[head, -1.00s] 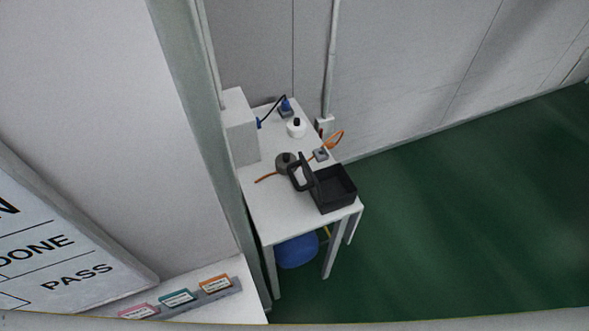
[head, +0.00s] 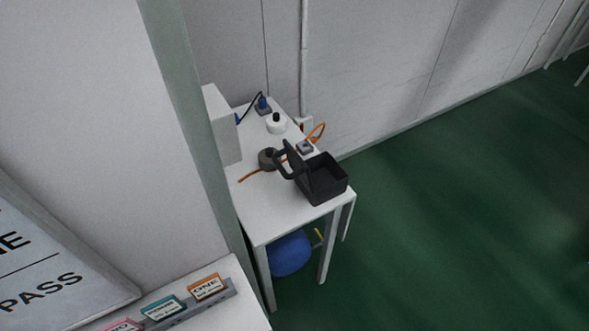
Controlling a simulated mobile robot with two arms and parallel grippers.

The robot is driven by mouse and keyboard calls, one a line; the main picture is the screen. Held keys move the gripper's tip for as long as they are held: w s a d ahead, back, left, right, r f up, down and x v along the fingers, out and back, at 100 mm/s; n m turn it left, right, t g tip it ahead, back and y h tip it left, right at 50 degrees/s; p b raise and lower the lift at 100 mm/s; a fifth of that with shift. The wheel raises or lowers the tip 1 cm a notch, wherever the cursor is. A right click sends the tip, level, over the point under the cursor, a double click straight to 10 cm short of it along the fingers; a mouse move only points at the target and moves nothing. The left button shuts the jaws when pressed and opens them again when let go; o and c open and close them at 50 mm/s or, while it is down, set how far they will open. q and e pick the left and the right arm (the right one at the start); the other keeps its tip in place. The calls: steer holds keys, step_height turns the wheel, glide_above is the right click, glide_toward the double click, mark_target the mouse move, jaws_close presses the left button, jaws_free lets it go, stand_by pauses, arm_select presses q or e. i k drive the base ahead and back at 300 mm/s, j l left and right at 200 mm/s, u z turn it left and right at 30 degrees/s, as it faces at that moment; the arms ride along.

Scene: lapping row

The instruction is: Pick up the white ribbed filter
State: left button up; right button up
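A small white round thing with a black top (head: 277,126) stands toward the back of a narrow white table (head: 285,215). It may be the white ribbed filter, but it is too small to make out ribs. A grey round thing with a dark top (head: 268,159) sits nearer the front, with an orange hose beside it. Neither of my grippers is in view.
A black open bin (head: 326,178) with a black handle-like part stands at the table's front right. A grey-white box (head: 222,125) stands at the left. A blue round object (head: 291,254) is below the table. Green floor (head: 450,220) is clear at right.

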mark_target(276, 123)
steer(key=i+l+u, duration=0.2)
steer(key=l+u, duration=0.15)
steer(key=i+l+u, duration=0.1)
steer(key=l+u, duration=1.05)
steer(key=l, duration=0.2)
steer(key=i, duration=0.05)
